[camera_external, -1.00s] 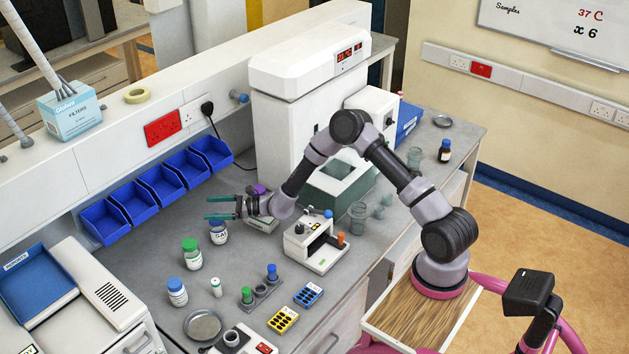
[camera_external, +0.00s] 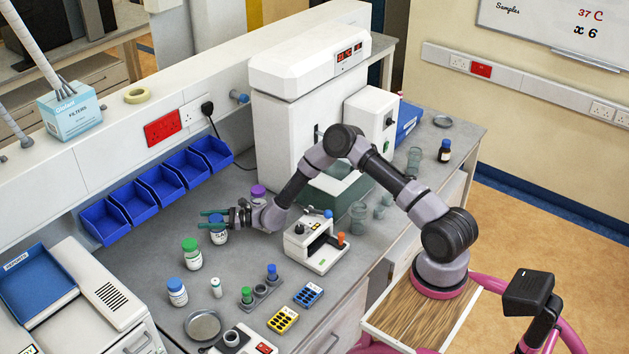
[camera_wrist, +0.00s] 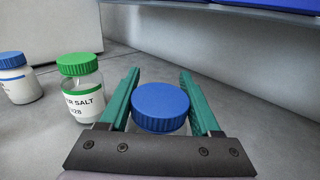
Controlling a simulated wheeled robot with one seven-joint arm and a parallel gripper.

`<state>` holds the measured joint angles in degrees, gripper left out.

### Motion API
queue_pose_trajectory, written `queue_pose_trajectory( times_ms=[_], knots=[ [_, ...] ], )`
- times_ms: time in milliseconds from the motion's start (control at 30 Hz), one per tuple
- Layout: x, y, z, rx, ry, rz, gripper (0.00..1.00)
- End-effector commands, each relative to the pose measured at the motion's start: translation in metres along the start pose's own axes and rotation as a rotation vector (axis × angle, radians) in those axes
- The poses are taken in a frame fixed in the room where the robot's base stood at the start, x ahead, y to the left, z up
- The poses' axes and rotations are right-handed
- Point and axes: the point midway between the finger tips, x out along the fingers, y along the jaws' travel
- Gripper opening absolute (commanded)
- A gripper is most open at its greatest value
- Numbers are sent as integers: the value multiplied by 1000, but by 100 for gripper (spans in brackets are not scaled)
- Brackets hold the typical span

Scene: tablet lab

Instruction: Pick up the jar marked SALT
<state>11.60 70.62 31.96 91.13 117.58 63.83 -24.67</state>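A white jar with a blue lid (camera_external: 219,237) stands on the bench at my gripper; its label shows letters like "SAL" but is partly covered. In the wrist view its blue lid (camera_wrist: 160,107) lies between my two teal fingers, with the jar body hidden below. My gripper (camera_external: 205,219) is open, its fingers either side of the lid; I cannot tell whether they touch it. A green-lidded jar (camera_wrist: 83,92) stands just left in the wrist view, its label ending "R SALT"; it also shows in the external view (camera_external: 192,256).
Another blue-lidded jar (camera_external: 177,293) and a small white bottle (camera_external: 216,288) stand nearer the front. A purple-lidded item (camera_external: 258,191) is behind my wrist. Blue bins (camera_external: 160,185) line the wall. A white-and-grey instrument (camera_external: 316,245) stands to the right.

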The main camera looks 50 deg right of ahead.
Motion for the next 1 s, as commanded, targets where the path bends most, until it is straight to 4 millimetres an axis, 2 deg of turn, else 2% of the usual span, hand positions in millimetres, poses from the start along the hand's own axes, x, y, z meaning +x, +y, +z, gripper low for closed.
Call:
queue_pose_trajectory(
  times_ms=[33, 100, 333, 433, 800, 1000],
  knots=[
    [0, 0, 0, 0, 0, 0, 23],
    [0, 0, 0, 0, 0, 0, 0],
    [0, 0, 1, -1, -1, 0, 0],
    [0, 0, 8, -2, -2, 0, 0],
    [0, 0, 78, -4, -2, 1, 0],
    [0, 0, 98, -1, -1, 0, 0]
  ],
)
